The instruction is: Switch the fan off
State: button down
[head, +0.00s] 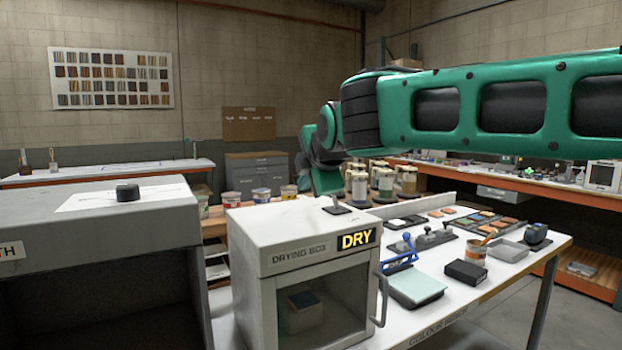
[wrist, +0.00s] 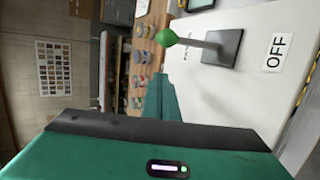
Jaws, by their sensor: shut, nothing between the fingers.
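A lever with a green ball knob (wrist: 167,38) rises from a dark square base (wrist: 222,47) on the pale top of the drying box. A white OFF label (wrist: 278,52) lies beyond the base, on the side away from the knob. Whether the lever is tilted or only looks so is unclear. In the head view the dark base (head: 337,209) shows on the drying box (head: 300,240). My gripper (head: 327,192) points down close over the box top beside the base. Its shut, empty fingers (wrist: 160,80) show below the knob in the wrist view. No fan is clearly visible.
A grey booth (head: 100,222) with a black knob (head: 128,192) stands left of the drying box. Several paint pots (head: 384,182) stand behind it. Right of it, a white table (head: 460,315) holds a blue-handled tool (head: 400,254), a black box (head: 466,272) and colour trays.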

jog(key=shift+x, duration=0.85)
jog(key=d, duration=0.1)
jog(key=d+r, duration=0.1)
jog(key=shift+d, duration=0.55)
jog(key=shift+w+d+r, duration=0.1)
jog(key=shift+d, duration=0.3)
jog(key=shift+a, duration=0.1)
